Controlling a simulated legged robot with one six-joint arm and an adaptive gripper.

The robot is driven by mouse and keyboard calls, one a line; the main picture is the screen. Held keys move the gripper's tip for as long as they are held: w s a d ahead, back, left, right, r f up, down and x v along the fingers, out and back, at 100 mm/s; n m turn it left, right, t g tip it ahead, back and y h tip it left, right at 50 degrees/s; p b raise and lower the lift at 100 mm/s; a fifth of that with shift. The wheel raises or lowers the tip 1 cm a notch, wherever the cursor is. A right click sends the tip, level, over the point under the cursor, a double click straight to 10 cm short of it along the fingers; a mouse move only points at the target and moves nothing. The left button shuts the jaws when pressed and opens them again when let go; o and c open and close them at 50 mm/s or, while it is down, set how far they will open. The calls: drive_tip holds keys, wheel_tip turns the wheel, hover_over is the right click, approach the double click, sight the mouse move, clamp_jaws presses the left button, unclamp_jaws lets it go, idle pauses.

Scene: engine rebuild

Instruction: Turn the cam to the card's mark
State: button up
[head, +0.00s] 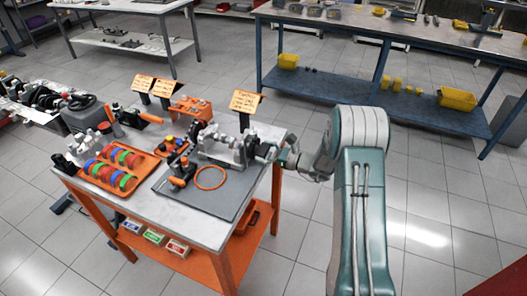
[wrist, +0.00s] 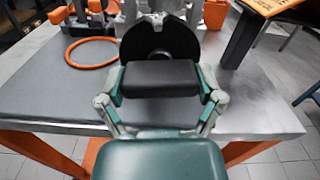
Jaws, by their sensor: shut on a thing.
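A grey engine assembly (head: 222,148) sits on a dark grey mat at the right side of the orange-framed bench. A black disc (wrist: 158,32) stands upright at its near end in the wrist view; I take it as the cam's end. My gripper (head: 262,152) reaches in from the right at that end. No mark on the disc is clear.
An orange ring (head: 210,178) lies on the mat (head: 222,204) beside the engine. An orange tray (head: 101,174) with coloured rings is at the left. More cards (head: 143,83) and orange tools stand behind. Floor right of the bench is clear.

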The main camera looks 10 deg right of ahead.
drive_tip(key=shift+m, duration=0.6)
drive_tip(key=o, duration=0.9)
drive_tip(key=shift+w, duration=0.1)
drive_tip(key=shift+c, duration=0.2)
drive_tip(key=v, duration=1.2)
